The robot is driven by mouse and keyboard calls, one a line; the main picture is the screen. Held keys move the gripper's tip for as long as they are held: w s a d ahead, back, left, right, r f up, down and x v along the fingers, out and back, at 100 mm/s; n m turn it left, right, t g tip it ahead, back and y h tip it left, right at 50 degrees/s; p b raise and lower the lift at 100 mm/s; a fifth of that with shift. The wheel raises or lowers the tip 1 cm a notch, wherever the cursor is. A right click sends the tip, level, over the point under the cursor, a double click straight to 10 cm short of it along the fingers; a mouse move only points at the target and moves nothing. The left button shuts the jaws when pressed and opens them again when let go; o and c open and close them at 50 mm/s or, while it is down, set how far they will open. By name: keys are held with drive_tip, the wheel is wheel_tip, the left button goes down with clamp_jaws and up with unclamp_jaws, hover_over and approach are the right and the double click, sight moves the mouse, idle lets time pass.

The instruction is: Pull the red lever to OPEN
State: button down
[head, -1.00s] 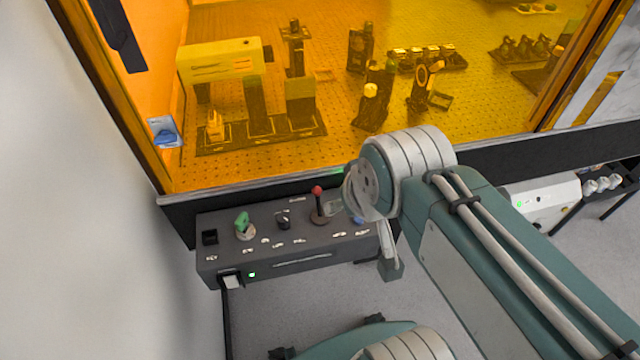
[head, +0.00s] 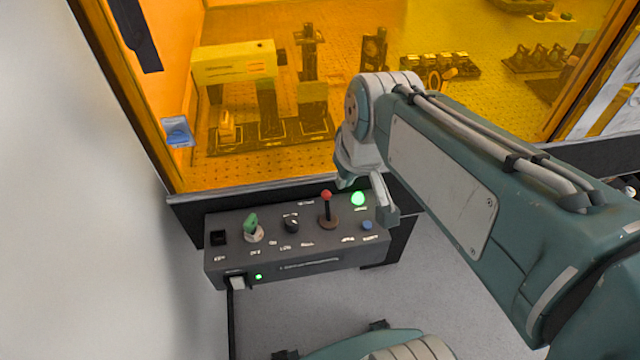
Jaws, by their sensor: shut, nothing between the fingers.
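The red lever (head: 327,205) has a red ball on a dark stem over a brown round base. It stands about upright on the dark grey control box (head: 285,267). The small labels on the box are too small to read, so I cannot tell which side is OPEN. My gripper (head: 368,200) is shut and empty, to the right of the lever, over the right end of the box. It appears apart from the lever. The ball and stem are in plain view.
The box also carries a green key-like knob (head: 251,226), a black knob (head: 291,224), a lit green lamp (head: 358,199) and a blue button (head: 367,225). An amber window (head: 300,165) rises behind it. A white wall (head: 90,200) stands left.

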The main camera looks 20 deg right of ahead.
sight(327, 207)
drive_tip(key=w+f+g, duration=0.1)
drive_tip(key=w, duration=0.2)
drive_tip(key=w+f+n+g, duration=0.1)
drive_tip(key=w+f, duration=0.1)
drive_tip(key=w, duration=0.2)
drive_tip(key=w+f+n+y, duration=0.1)
drive_tip(key=w+f, duration=0.1)
drive_tip(key=w, duration=0.1)
drive_tip(key=shift+w+d+f+g, duration=0.15)
drive_tip(key=shift+w+d+g, duration=0.1)
drive_tip(key=shift+w+g, duration=0.15)
drive_tip(key=f, duration=0.3)
drive_tip(key=a+f, duration=0.1)
drive_tip(key=f, duration=0.2)
drive_tip(key=w+f, duration=0.1)
drive_tip(key=f, duration=0.3)
drive_tip(key=shift+a, duration=0.15)
drive_tip(key=shift+r, duration=0.2)
